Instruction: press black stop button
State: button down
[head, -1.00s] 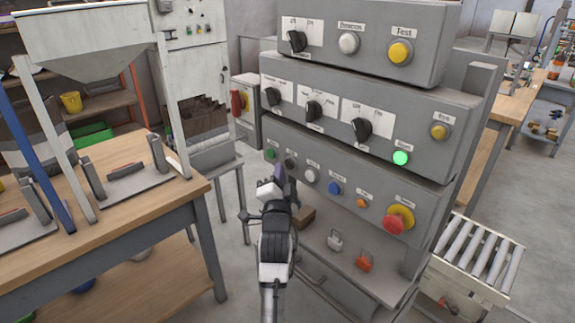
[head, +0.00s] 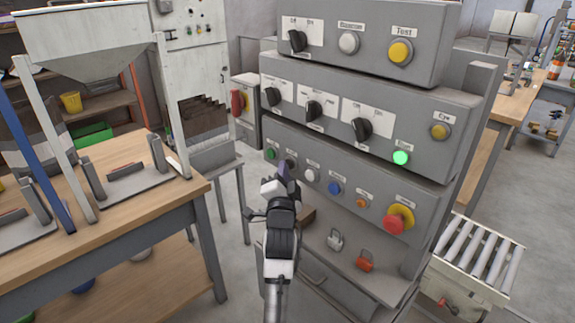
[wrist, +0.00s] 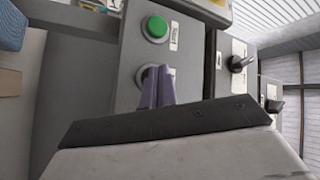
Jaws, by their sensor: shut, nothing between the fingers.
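The black stop button (head: 292,160) is on the lower panel of the grey console, just right of a green button (head: 270,154). It is mostly hidden behind the fingertips of my gripper (head: 283,170). In the wrist view the shut fingers (wrist: 157,78) lie right over this button, and only part of its round collar (wrist: 146,76) shows beside them. The green button (wrist: 155,27) is above it there. The fingers are empty and at or very close to the button. I cannot tell whether they touch it or whether it is pushed in.
Right of it on the same panel are a white button (head: 309,175), a blue button (head: 334,188), an orange one (head: 361,203) and a red mushroom button (head: 396,220). A wooden table (head: 120,222) stands at the left. A roller conveyor (head: 478,255) is at the right.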

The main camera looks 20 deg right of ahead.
dwell(0.4)
jog(key=shift+s+a, duration=0.25)
jog(key=shift+a, duration=0.35)
jog(key=a, duration=0.2)
jog(key=s+a+b, duration=0.1)
jog(key=s+a, duration=0.1)
jog(key=a, duration=0.1)
jog(key=shift+a, duration=0.3)
dwell(0.4)
